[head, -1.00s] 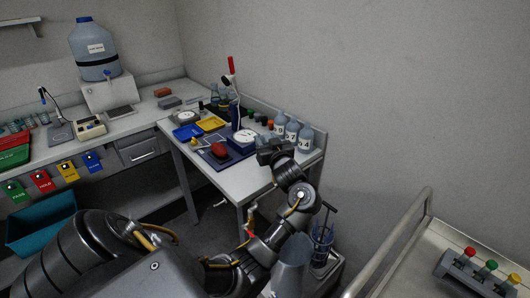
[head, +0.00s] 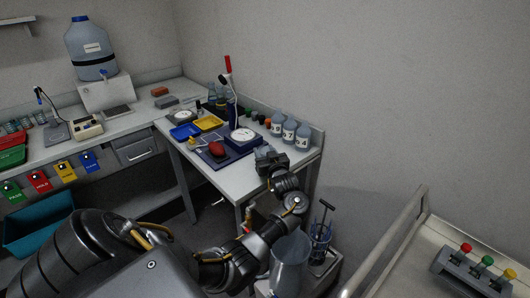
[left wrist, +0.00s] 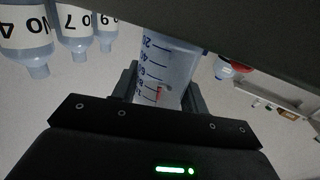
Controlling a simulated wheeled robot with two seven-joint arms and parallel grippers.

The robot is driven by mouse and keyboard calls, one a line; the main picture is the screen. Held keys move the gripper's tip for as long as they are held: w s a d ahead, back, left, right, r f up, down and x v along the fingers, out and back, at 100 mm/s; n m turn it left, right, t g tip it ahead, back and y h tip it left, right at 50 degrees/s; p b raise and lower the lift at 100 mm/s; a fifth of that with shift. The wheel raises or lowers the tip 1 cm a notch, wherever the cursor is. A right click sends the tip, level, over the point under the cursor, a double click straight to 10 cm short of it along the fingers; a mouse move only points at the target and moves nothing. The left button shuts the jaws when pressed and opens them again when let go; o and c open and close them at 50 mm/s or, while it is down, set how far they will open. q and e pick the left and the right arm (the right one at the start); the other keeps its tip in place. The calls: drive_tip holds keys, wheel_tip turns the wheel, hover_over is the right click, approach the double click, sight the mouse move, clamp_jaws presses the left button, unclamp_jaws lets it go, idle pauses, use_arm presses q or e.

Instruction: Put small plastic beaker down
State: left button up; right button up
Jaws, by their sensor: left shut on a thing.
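My left gripper (head: 268,158) is over the right front part of the side table (head: 232,183), in front of the numbered bottles. In the left wrist view the left gripper (left wrist: 160,88) is shut on the small plastic beaker (left wrist: 168,68), a clear cup with blue graduation marks and a small red mark. The beaker sits between the two dark fingers, and its far end is cut off by a dark surface at the top of that view. In the head view the beaker is hidden by my gripper, so I cannot tell whether it touches the table. My right gripper is not in view.
Numbered bottles (head: 289,130) stand close behind the gripper along the wall. The table's front right is bare.

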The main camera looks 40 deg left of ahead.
use_arm(q)
drive_tip(key=shift+f, duration=0.15)
drive_tip(key=o, duration=0.6)
drive_tip(key=shift+f, duration=0.1)
drive_tip(key=o, duration=0.4)
drive_tip(key=shift+r, duration=0.35)
drive_tip(key=v, duration=1.2)
drive_tip(key=shift+f+b, duration=0.15)
drive_tip(key=shift+b, duration=0.25)
